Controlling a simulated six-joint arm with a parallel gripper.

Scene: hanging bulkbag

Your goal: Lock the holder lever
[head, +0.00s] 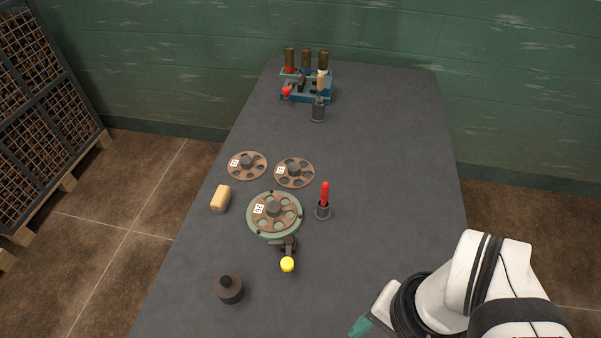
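A round green holder (253,227) stands near the middle of the table, with a brown perforated disc (287,222) lying in it. A dark lever (288,245) with a yellow ball knob (287,264) sits at the holder's front edge, the knob pointing toward the front. I cannot tell whether its catch is engaged. A blue-green rack (292,97) at the far end also has a lever with a red ball knob (286,91). My gripper (360,327) is at the bottom edge, right of and in front of the yellow knob, apart from it. Only a teal fingertip part shows.
Two loose perforated discs (247,165) (294,173) lie behind the holder. A red-handled tool stands in a dark cup (323,211) right of it. The table's right side is clear.

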